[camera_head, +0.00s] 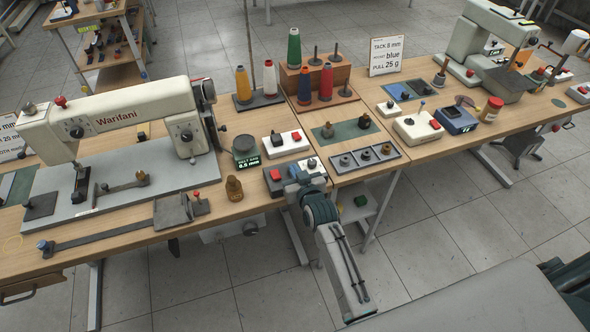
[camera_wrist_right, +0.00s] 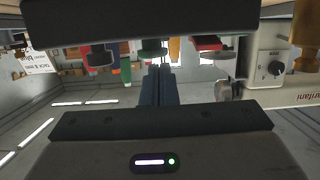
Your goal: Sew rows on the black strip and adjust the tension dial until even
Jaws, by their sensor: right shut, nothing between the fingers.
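The white sewing machine (camera_head: 115,118), marked Warifani, stands on a grey bed at the left. Round dark dials show on its body, one at the column (camera_head: 186,135) and one at the head (camera_head: 76,131); I cannot tell which sets tension. A long black strip (camera_head: 105,233) lies along the table's front left, one end at a grey metal block (camera_head: 178,210). My right gripper (camera_head: 304,172) is over the table's front edge, right of the machine and apart from the strip. Its fingers (camera_wrist_right: 155,85) are shut and empty in the wrist view. My left gripper is out of view.
A small display (camera_head: 246,160) reads 0.5 mm. A brass-coloured piece (camera_head: 234,188) stands near the front edge. A box with a red button (camera_head: 275,176) is partly hidden by my right gripper. Thread cones (camera_head: 293,50), a grey tray (camera_head: 362,158) and a sign (camera_head: 386,56) stand further right.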

